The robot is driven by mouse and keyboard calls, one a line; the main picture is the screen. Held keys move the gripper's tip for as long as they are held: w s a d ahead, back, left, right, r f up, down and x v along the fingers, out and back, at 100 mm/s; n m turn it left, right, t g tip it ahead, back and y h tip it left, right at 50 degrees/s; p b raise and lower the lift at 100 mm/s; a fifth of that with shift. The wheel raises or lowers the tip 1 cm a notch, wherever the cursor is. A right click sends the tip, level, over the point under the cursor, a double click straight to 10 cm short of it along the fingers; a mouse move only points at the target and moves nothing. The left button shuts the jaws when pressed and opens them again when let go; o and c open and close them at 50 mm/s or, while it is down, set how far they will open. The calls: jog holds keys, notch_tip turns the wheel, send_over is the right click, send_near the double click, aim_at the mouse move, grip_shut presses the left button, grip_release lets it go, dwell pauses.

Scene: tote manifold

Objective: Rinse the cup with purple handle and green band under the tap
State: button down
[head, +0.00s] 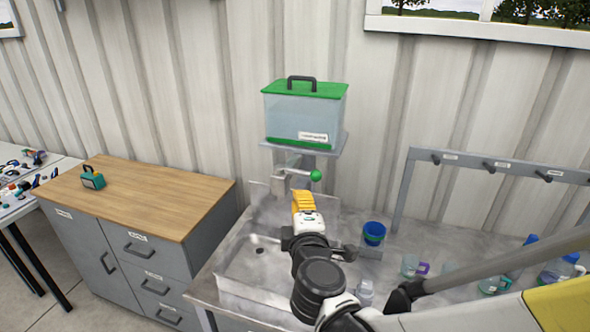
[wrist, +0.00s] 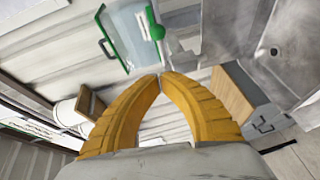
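A clear cup with a purple handle and a green band (head: 409,268) stands on the grey counter right of the sink in the head view. The tap (head: 281,181), with a green ball knob (head: 315,175), sits under a clear tote (head: 295,118) on the wall; the tote and knob (wrist: 151,27) also show in the wrist view. My gripper (head: 301,194) is raised over the sink, just below the knob in the picture, away from the cup. In the wrist view its yellow fingertips (wrist: 162,76) nearly meet, with nothing between them.
The grey sink basin (head: 250,268) lies below my gripper. A second purple-handled cup (head: 489,286) and several bottles stand further right, partly behind my arm. A wood-topped cabinet (head: 150,195) is at left.

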send_near(297, 172)
jog(key=w, duration=0.3)
jog(key=shift+w+d+f+b, duration=0.1)
jog(key=shift+w+d+b, duration=0.15)
jog(key=shift+w+d, duration=0.3)
jog(key=shift+w+d+b, duration=0.2)
jog(key=shift+w+d, duration=0.1)
jog(key=shift+w, duration=0.5)
jog(key=shift+d, duration=0.1)
jog(key=shift+w+d+b, duration=0.3)
jog(key=shift+w+d, duration=0.1)
jog(key=shift+w, duration=0.1)
